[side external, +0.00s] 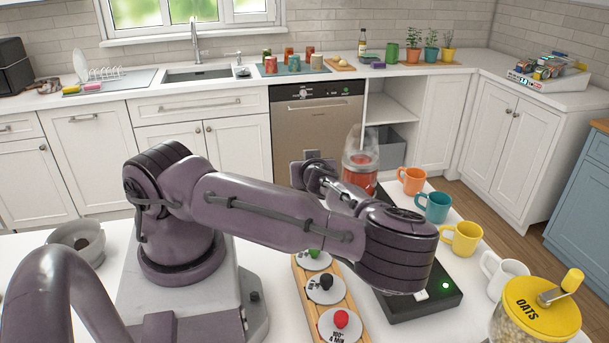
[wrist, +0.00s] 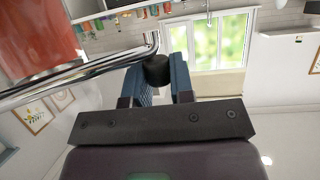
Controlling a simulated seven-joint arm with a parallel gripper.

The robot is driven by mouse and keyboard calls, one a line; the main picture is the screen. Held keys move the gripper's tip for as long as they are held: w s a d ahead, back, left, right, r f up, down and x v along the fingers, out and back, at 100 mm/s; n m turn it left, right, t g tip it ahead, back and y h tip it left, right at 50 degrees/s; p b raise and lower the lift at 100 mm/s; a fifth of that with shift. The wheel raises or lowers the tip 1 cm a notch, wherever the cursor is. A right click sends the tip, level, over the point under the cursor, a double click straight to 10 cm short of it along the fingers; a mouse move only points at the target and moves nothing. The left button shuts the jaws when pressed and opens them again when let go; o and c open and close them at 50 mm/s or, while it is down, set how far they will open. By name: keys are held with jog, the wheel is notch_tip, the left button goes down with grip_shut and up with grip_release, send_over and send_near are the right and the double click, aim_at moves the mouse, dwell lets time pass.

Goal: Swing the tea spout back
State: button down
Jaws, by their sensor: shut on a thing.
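My gripper (wrist: 166,78) shows in the wrist view with its two blue-padded fingers closed around a black knob (wrist: 157,70) at the end of the tea spout. A vessel of red tea (wrist: 40,38) is beside the rods. In the side view the glass tea vessel (side external: 360,162) stands behind my arm, with part of the metal spout (side external: 342,190) in front of it. My arm's end hides much of the spout and the fingers there.
Orange (side external: 411,180), teal (side external: 434,206), yellow (side external: 461,238) and white (side external: 503,273) mugs line the right of the table. A black base (side external: 440,302) with a green light lies under my wrist.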

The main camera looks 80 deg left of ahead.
jog(key=w+a+m+t+h, duration=0.2)
jog(key=w+a+m+t, duration=0.1)
jog(key=w+m+t, duration=0.2)
jog(key=shift+a+m+t+h, duration=0.35)
jog(key=shift+m+t, duration=0.35)
jog(key=shift+t, duration=0.3)
jog(key=shift+w, duration=0.15)
jog(key=c, duration=1)
grip_release()
jog(key=shift+s+d+r, duration=0.5)
jog(key=shift+d+r, duration=0.15)
jog(key=shift+r, duration=0.85)
jog(key=shift+s+d+r, duration=0.45)
jog(key=shift+d+r, duration=0.15)
jog(key=shift+r, duration=0.85)
jog(key=shift+s+d+r, duration=0.5)
jog(key=shift+d+r, duration=0.15)
jog(key=shift+r, duration=0.85)
